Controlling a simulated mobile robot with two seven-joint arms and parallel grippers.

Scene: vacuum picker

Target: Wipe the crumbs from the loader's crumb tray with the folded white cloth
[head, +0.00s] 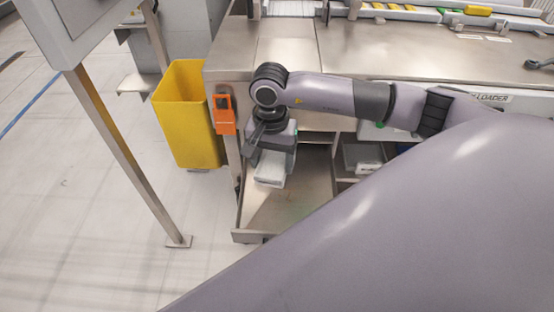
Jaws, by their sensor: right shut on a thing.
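My right gripper (272,168) points down at the left part of the crumb tray, below the front of the steel loader table. It is shut on the folded white cloth (270,181), which shows just under the fingers. I cannot tell whether the cloth touches the tray floor. The crumb tray (290,205) is a shallow steel tray with a low front rim. A few faint specks show on its floor, too small to tell for sure as crumbs. My large arm link hides the tray's right side. My left gripper is not in view.
A yellow bin (185,115) stands on the floor left of the loader (400,50). An orange device (225,115) hangs on the loader's left leg. A steel post (130,160) stands at the left. A grey box (362,157) sits on a shelf right of the tray.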

